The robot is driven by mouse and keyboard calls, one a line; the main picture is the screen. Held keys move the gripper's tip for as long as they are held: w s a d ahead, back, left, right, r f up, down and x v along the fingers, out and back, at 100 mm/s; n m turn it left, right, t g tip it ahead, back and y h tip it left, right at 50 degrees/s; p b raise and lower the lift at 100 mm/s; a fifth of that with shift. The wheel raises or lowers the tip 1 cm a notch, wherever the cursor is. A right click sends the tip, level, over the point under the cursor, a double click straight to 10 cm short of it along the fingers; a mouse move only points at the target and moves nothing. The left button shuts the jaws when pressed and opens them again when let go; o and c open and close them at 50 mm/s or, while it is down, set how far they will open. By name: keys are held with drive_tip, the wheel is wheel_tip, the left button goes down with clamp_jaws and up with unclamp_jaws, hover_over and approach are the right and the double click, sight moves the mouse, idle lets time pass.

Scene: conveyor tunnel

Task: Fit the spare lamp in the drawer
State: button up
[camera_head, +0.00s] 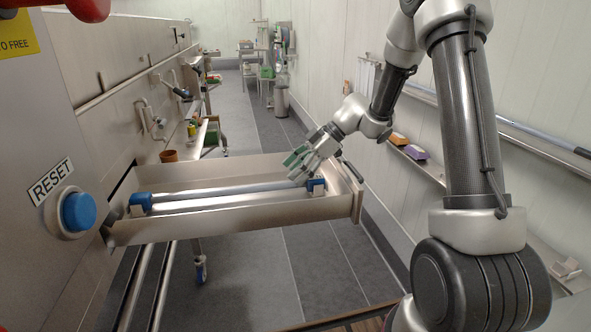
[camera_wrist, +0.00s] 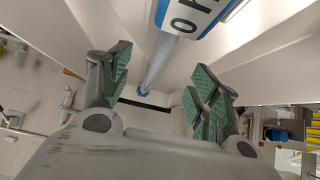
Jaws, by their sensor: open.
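The drawer (camera_head: 285,212) is pulled open and holds a long pale lamp tube (camera_head: 222,190) with a blue piece at each end. A second pale strip lies alongside the tube in the drawer; I cannot tell if it is another tube. My gripper (camera_head: 302,166) is open over the drawer's right end, close to the tube's right blue end (camera_head: 317,186). In the wrist view the tube (camera_wrist: 165,58) runs lengthwise between the green-padded fingers (camera_wrist: 160,80). A blue-edged label with dark letters (camera_wrist: 190,17) is near the camera. Nothing is gripped; contact with the tube cannot be told.
A blue reset button (camera_head: 78,212) is on the metal panel at left. A brown cup (camera_head: 169,156) stands behind the drawer. A wall ledge at right holds an orange box (camera_head: 399,139) and a purple box (camera_head: 417,152). The grey floor aisle (camera_head: 238,115) beyond is clear.

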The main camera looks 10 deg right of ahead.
drive_tip(key=shift+s+d+f, duration=0.2)
drive_tip(key=shift+f, duration=0.25)
drive_tip(key=shift+s+d+f, duration=0.15)
drive_tip(key=shift+s+f, duration=0.05)
drive_tip(key=shift+f, duration=0.2)
drive_tip(key=shift+w+d+r, duration=0.1)
drive_tip(key=shift+d+r, duration=0.05)
drive_tip(key=shift+r, duration=0.05)
drive_tip(key=a+r+v, duration=0.1)
drive_tip(key=v, duration=1.1)
drive_tip(key=shift+w, duration=0.35)
drive_tip(key=shift+o, duration=0.3)
drive_tip(key=shift+r, duration=0.1)
